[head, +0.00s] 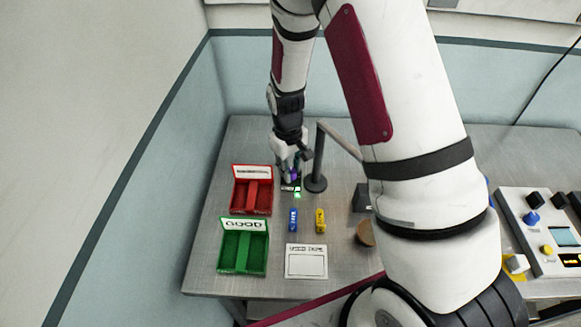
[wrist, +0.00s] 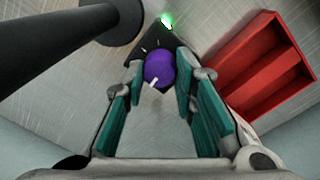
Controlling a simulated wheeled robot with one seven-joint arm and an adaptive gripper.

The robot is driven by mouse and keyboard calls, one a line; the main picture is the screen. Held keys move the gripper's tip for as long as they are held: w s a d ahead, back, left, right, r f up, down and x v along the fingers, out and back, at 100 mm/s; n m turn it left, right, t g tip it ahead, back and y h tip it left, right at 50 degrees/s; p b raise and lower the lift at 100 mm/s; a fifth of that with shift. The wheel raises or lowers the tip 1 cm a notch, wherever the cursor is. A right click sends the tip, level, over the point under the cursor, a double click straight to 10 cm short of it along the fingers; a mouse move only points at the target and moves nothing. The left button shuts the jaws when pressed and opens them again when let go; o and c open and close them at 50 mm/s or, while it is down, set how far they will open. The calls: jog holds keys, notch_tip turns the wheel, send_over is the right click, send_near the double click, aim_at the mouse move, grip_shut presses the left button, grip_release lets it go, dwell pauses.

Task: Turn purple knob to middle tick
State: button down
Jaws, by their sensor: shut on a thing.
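The purple knob (wrist: 160,69) is round, with a white pointer mark on its lower left edge in the wrist view. It sits on a dark base (wrist: 172,43) that has small white ticks above the knob and a lit green light (wrist: 167,20) at its far corner. My gripper (wrist: 160,80) has its two teal-padded fingers on either side of the knob, shut on it. In the head view my gripper (head: 290,158) comes down over the knob, and the purple shows only partly between the fingers.
A dark post with a round foot (head: 315,184) stands close right of my gripper. A red tray (head: 236,196) is at left, with a green tray (head: 266,256) nearer. Blue (head: 293,220) and yellow (head: 320,221) modules lie in front, above a white card (head: 306,264).

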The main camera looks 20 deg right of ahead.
jog(key=shift+m, duration=0.3)
jog(key=c, duration=1.6)
grip_release()
jog(key=shift+r, duration=0.1)
jog(key=r, duration=1.1)
jog(key=shift+a+r, duration=0.3)
jog(key=shift+r, duration=0.1)
